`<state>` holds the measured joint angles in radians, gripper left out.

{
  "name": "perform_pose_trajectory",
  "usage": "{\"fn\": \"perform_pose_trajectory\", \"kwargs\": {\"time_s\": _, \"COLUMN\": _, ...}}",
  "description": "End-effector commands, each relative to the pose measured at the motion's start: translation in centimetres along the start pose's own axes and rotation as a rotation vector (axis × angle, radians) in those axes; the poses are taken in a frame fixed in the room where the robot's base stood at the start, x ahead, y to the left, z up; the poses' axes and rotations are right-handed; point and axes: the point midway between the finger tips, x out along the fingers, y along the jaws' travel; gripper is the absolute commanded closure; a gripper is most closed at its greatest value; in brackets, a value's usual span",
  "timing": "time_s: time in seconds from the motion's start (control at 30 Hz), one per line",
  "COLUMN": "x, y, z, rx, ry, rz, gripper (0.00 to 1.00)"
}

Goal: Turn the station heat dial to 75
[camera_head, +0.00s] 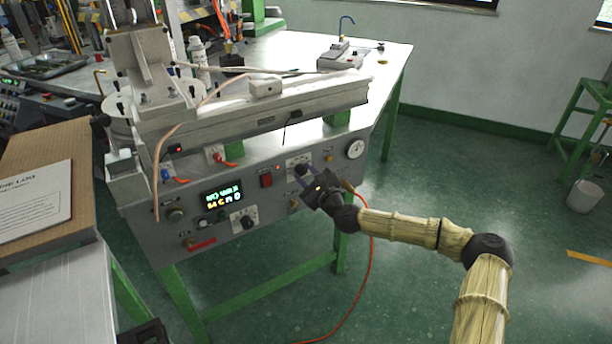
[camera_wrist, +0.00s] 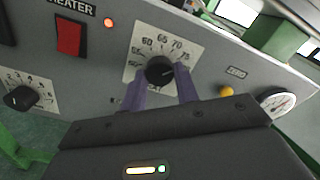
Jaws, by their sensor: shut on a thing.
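The heat dial (camera_wrist: 158,70) is a black round knob on a white scale plate (camera_wrist: 188,48) marked 60, 65, 70 and 75 in the wrist view. My gripper (camera_wrist: 161,78) has its two purple fingers on either side of the knob and is shut on it. A pale mark shows on the knob's right side, but I cannot tell exactly which number it points to. In the head view my gripper (camera_head: 311,184) is at the station's front panel (camera_head: 274,212) and partly covers the dial's plate (camera_head: 299,160).
A red switch (camera_wrist: 70,36) with a lit red lamp is left of the dial. Another black knob (camera_wrist: 20,97) is farther left. A yellow button (camera_wrist: 226,91) and a round gauge (camera_wrist: 277,102) are to the right. A lit display (camera_head: 222,196) is on the panel.

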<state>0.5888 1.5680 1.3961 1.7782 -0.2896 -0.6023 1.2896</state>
Motion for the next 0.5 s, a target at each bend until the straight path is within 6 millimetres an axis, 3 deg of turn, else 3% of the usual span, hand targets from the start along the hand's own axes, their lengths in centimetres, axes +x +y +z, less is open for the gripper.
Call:
{"fn": "perform_pose_trajectory", "kwargs": {"time_s": 0.27, "x": -0.06, "y": 0.0, "z": -0.35, "rx": 0.001, "ry": 0.006, "rz": -0.001, "gripper": 0.93}}
{"fn": "perform_pose_trajectory", "kwargs": {"time_s": 0.3, "x": -0.06, "y": 0.0, "z": -0.35, "rx": 0.001, "ry": 0.006, "rz": -0.001, "gripper": 0.62}}
{"fn": "perform_pose_trajectory", "kwargs": {"time_s": 0.37, "x": -0.05, "y": -0.01, "z": -0.32, "rx": 0.0, "ry": 0.005, "rz": -0.001, "gripper": 0.5}}
{"fn": "perform_pose_trajectory", "kwargs": {"time_s": 0.5, "x": -0.03, "y": 0.0, "z": -0.2, "rx": 0.0, "ry": 0.003, "rz": 0.0, "gripper": 0.48}}
